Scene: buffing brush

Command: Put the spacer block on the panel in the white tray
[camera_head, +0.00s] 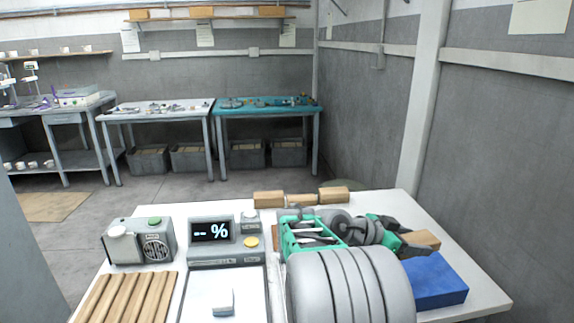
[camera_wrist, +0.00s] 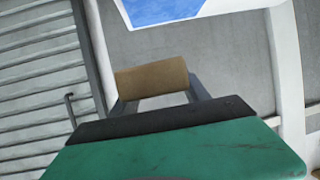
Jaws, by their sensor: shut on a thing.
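My gripper (camera_wrist: 158,97) is shut on a tan wooden block (camera_wrist: 152,79), which sits between its two grey fingers in the wrist view. In the head view the green and black gripper is at the right of the table, partly behind my arm. A tan block (camera_head: 424,239) shows at its dark finger end, above and behind a blue block (camera_head: 436,281). A flat white panel-like surface (camera_head: 196,295) with a dark edge lies at the front centre. A small white block with a bluish side (camera_head: 222,300) is on it. I cannot tell a separate white tray.
Wooden slats (camera_head: 125,297) lie at the front left. A grey box with a dial (camera_head: 139,241) and a display unit (camera_head: 227,242) stand behind. Several wooden pieces (camera_head: 268,199) are at the back edge. My grey arm hides the front right of the white table (camera_head: 385,201).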

